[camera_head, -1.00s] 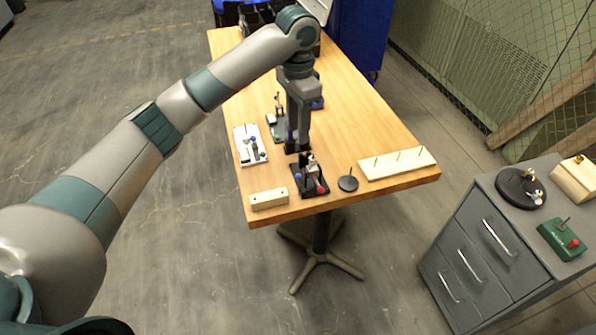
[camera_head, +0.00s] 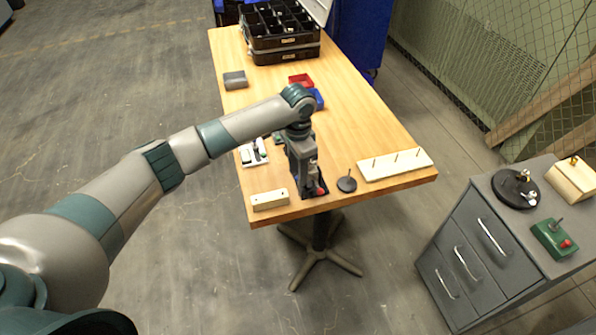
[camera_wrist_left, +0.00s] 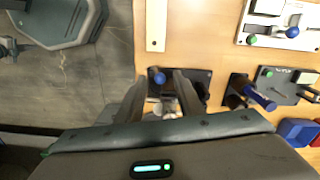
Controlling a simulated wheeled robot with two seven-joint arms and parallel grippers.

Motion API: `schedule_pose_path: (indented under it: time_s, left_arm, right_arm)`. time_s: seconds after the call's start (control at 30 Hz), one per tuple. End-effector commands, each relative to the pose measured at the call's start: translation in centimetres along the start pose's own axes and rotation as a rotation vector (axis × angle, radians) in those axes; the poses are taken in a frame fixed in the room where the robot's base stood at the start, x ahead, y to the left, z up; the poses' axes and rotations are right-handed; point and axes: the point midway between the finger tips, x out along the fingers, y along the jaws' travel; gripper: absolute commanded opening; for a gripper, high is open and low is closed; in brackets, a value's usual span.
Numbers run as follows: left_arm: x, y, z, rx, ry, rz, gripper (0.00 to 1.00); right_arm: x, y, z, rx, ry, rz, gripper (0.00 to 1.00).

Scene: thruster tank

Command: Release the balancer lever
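In the left wrist view, the two fingers of my left gripper (camera_wrist_left: 163,95) are spread apart. A blue knob (camera_wrist_left: 158,75) and metal parts of the device show between and beyond them, with the black base (camera_wrist_left: 200,78) partly behind a finger. I cannot tell whether a finger touches the lever. No readable label marks the balancer. My right gripper is out of view.
A cream block (camera_head: 270,200) stands left of the device; a black disc with a pin (camera_head: 347,184) and a pegged cream board (camera_head: 395,164) stand right. Other lever devices, including a white panel (camera_wrist_left: 280,25), are close behind. A black organizer (camera_head: 282,50) stands at the far end.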

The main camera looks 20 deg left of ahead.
Motion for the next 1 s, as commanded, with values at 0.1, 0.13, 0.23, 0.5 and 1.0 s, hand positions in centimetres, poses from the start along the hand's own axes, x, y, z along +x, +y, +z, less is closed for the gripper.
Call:
schedule_pose_path:
  time_s: [0.1, 0.13, 0.23, 0.5, 1.0]
  left_arm:
    - [0.8, 0.0, 0.0, 0.0, 0.0, 0.001, 0.34]
    - [1.0, 0.0, 0.0, 0.0, 0.0, 0.0, 0.34]
    - [1.3, 0.0, 0.0, 0.0, 0.001, 0.0, 0.34]
    - [1.3, 0.0, 0.0, 0.0, 0.001, 0.0, 0.34]
    - [1.0, 0.5, 0.1, 0.002, 0.006, -0.039, 0.0]
  right_arm:
    - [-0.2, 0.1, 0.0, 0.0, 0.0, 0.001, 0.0]
    - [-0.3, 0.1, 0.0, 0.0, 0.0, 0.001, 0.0]
    - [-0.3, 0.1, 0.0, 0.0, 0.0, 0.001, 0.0]
    - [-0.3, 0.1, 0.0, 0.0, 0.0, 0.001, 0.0]
    - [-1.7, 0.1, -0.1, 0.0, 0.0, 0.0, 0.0]
